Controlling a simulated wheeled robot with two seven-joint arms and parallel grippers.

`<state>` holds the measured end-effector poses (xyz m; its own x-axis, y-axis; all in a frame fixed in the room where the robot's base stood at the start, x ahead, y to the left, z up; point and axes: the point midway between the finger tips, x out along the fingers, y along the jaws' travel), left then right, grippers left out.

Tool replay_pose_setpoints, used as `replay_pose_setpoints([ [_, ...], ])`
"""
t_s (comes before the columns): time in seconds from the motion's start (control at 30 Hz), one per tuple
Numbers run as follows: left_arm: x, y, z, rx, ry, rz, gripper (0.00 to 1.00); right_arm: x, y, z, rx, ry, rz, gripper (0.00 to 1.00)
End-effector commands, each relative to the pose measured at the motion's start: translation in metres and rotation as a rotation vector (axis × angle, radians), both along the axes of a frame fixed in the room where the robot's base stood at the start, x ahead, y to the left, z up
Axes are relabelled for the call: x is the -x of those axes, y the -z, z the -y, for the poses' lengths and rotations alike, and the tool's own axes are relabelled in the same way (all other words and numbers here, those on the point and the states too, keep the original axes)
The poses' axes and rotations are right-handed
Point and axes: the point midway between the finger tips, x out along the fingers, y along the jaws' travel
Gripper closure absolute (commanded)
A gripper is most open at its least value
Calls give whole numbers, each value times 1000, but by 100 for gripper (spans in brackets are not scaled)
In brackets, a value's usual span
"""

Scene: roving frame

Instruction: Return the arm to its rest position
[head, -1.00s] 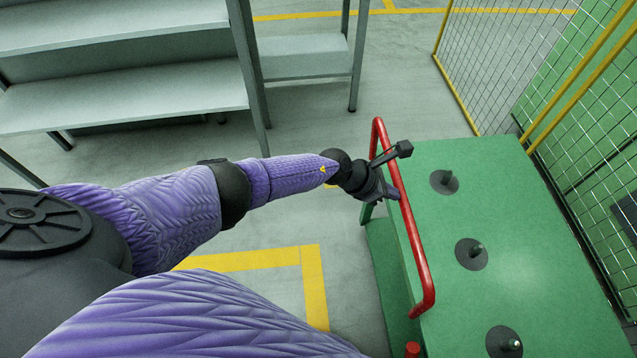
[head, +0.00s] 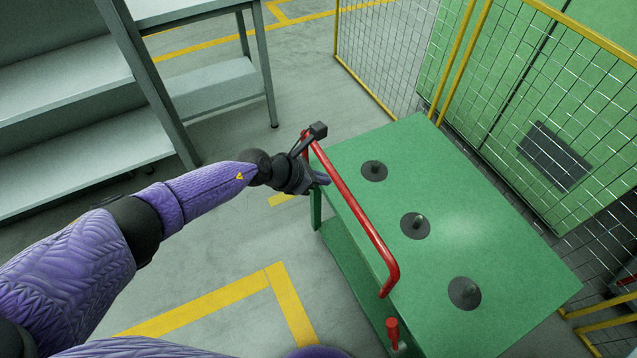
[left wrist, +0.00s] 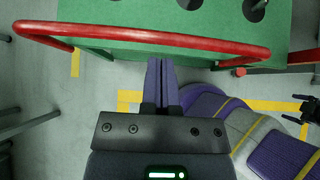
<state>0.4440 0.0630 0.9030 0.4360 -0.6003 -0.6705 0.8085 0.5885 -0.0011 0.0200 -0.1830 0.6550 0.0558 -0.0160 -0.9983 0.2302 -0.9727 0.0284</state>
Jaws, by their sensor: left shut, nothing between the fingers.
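My left gripper (head: 319,179) is at the far end of my outstretched purple left arm, by the red handle (head: 352,208) of a green cart (head: 475,235). Its purple fingers are shut with nothing between them. The left wrist view shows the fingers (left wrist: 161,82) together, pointing at the cart side, with the handle bar (left wrist: 140,37) just beyond their tips. I cannot tell whether they touch the cart. A dark shape at the right edge of the left wrist view may be my right gripper; its fingers are unclear.
The cart top carries black discs with pegs (head: 415,225). A wire mesh fence (head: 380,55) with yellow posts stands behind and right of it. Grey shelving (head: 70,80) stands at the left. Open grey floor with yellow lines (head: 215,300) lies left of the cart.

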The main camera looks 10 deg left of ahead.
Motion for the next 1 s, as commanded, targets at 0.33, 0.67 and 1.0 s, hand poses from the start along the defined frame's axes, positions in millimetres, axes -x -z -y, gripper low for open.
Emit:
replay_pose_setpoints([
  [0.33,2,-24,0,14,-14,-13,100,-1,-17,-2,-2,3,1,0],
  [0.67,116,155,-56,1068,-1608,-880,100,3,12,-5,-7,1,-9,0],
  [1.0,385,271,-114,-1060,2369,735,100,4,26,-4,-8,-1,-9,0],
])
